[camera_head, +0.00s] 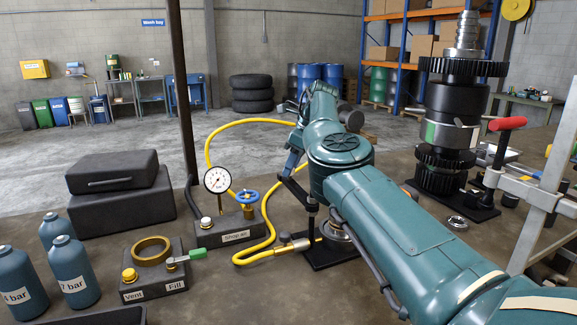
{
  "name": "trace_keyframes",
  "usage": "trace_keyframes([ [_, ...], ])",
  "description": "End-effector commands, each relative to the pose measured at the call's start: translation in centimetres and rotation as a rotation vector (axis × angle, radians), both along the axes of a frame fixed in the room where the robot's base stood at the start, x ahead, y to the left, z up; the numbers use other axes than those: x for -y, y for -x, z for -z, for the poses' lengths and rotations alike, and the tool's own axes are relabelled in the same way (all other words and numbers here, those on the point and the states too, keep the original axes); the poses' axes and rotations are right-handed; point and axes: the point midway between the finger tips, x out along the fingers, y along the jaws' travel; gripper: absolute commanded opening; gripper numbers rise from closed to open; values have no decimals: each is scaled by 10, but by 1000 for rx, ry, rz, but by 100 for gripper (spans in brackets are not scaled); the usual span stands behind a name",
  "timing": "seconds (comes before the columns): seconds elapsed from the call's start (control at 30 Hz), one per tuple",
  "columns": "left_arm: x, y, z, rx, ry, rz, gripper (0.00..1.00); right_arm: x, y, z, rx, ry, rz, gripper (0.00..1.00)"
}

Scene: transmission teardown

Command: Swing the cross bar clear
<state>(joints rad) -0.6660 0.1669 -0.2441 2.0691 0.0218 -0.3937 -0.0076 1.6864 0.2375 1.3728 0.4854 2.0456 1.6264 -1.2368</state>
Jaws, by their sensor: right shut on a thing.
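My right arm reaches in from the lower right and crosses the middle of the view. My right gripper (290,167) points down at its far end, shut on a dark cross bar (297,190). The bar meets the top of a short dark post (311,222) on a black base plate (325,257). A round metal part (336,236) sits on this plate, partly behind my arm. My arm hides the rest of the bar, so I cannot tell how far it reaches over the round part. My left gripper is not in view.
A yellow hose (209,150) loops around a gauge (217,180) and the "Shop air" block (237,237). A "Vent/Fill" block (154,275), dark cases (122,208) and blue bottles (75,272) stand left. A tall gear stack (451,120) and a red-handled clamp (507,123) stand right.

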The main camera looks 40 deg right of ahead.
Motion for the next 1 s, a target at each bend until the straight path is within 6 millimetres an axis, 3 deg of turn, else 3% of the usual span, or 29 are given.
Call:
trace_keyframes([
  [0.57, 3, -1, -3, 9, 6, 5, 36, 2, 3, -1, 1, -1, -21, 0],
  [0.6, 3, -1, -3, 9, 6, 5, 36, 2, 3, -1, 1, -1, -21, 30],
  [0.83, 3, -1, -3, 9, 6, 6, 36, 2, 3, -1, 1, -1, -20, 48],
  [1.0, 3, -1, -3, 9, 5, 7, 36, 2, 3, 0, 0, 0, -20, 48],
])
